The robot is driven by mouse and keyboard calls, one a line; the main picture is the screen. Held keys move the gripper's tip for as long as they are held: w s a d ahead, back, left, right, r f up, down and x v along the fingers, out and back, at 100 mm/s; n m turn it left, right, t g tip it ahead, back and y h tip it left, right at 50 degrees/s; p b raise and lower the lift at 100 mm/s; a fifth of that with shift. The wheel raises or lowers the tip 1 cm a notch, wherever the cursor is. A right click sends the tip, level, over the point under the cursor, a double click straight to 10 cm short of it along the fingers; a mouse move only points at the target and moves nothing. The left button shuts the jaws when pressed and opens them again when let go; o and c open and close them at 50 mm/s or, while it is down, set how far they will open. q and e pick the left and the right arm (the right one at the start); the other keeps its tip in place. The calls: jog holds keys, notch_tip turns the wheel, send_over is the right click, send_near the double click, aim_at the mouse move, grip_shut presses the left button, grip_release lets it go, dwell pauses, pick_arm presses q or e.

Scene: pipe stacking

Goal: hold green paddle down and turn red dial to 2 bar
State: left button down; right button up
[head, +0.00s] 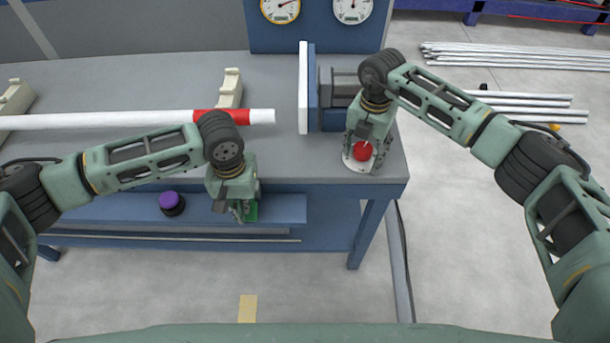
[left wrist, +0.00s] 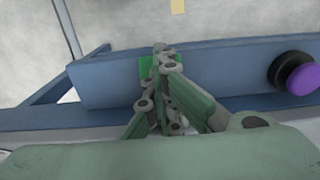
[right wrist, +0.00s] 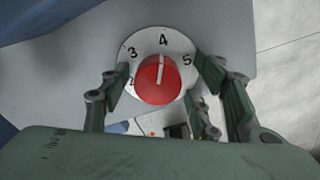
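The green paddle (head: 251,211) is on the bench's front shelf, mostly hidden behind my left gripper (head: 240,214). In the left wrist view a bit of the green paddle (left wrist: 146,66) shows behind the fingers, which are together at it; contact cannot be told for sure. The red dial (head: 363,152) sits on a round white plate at the bench's right corner. In the right wrist view the red dial (right wrist: 159,80) has its white mark near 4. My right gripper (right wrist: 165,85) is open, with a finger on each side of the dial. Two gauges (head: 280,9) (head: 353,8) stand at the back.
A white pipe (head: 100,120) with a red band lies on cream supports (head: 230,88), its end facing a white plate (head: 303,87) on a blue block. A purple button (head: 171,202) is left of the paddle. Several pipes (head: 515,57) lie on the floor at right.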

jog(key=shift+r, duration=0.35)
jog(key=shift+w+r, duration=0.1)
jog(key=shift+w, duration=0.1)
jog(key=c, duration=1.2)
